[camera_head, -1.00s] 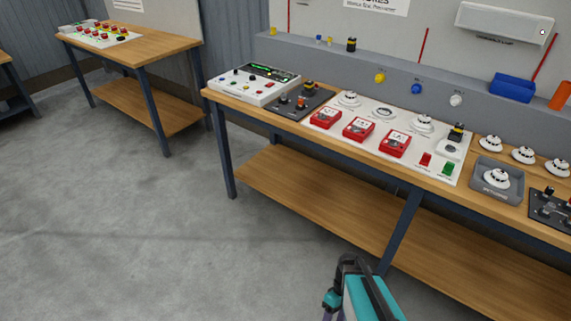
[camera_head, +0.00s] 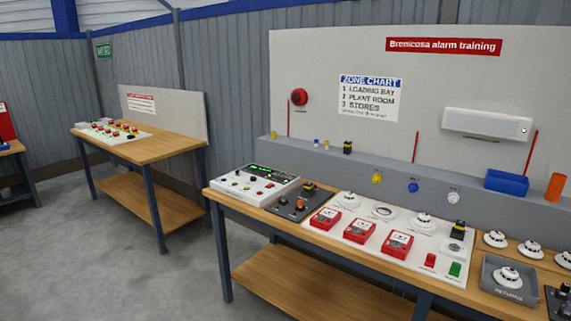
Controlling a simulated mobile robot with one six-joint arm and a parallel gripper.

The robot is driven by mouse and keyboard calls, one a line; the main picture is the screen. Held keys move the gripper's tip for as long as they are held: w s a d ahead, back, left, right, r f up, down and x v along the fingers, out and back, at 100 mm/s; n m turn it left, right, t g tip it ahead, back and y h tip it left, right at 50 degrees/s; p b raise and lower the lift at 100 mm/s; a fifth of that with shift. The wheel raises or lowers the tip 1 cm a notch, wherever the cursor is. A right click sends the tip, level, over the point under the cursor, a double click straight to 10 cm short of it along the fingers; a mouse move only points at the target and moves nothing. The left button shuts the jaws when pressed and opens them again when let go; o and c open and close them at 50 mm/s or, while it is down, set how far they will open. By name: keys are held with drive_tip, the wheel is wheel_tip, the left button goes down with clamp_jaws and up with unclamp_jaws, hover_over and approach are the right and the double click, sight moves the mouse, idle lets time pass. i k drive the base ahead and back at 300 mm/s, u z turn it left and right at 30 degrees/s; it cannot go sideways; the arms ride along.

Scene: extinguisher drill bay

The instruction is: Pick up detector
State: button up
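Several white round detectors are on the long wooden bench. One detector (camera_head: 507,276) sits in the grey returns tray (camera_head: 487,280). Three loose detectors stand on the wood behind that tray, at the right: one (camera_head: 496,239), a second (camera_head: 529,248) and a third at the picture's edge (camera_head: 562,259). Two more detectors are on the white board, one at its back left (camera_head: 346,198) and one further right (camera_head: 424,221). A round white base-like disc (camera_head: 382,212) is between them. My gripper is not in the picture.
Red call points (camera_head: 360,230) line the white board's front. A panel with buttons (camera_head: 254,183) stands at the bench's left end. A blue bin (camera_head: 506,182) and an orange cylinder (camera_head: 556,187) stand on the ledge. Open floor (camera_head: 130,270) lies left of the bench.

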sight(531, 249)
drive_tip(key=u, duration=1.8)
drive_tip(key=k, duration=0.1)
drive_tip(key=z, duration=3.2)
